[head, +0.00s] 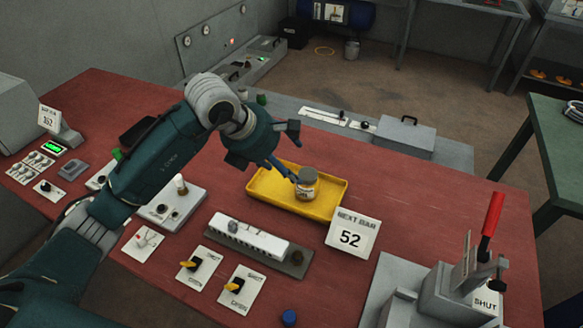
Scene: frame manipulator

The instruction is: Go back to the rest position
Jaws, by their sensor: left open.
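My left gripper (291,153) is open above the yellow tray (263,196). Its arm comes in from the left and reaches over the red table. A small jar (307,187) with a pale lid and a label stands upright in the tray. One finger is close to the jar's left side; I cannot tell whether it touches. My right gripper is not in view.
A white slotted bar (249,238) and yellow switches (190,265) lie nearer. A grey press with a red lever (493,213) stands at the right. Red table surface (425,190) is clear right of the tray.

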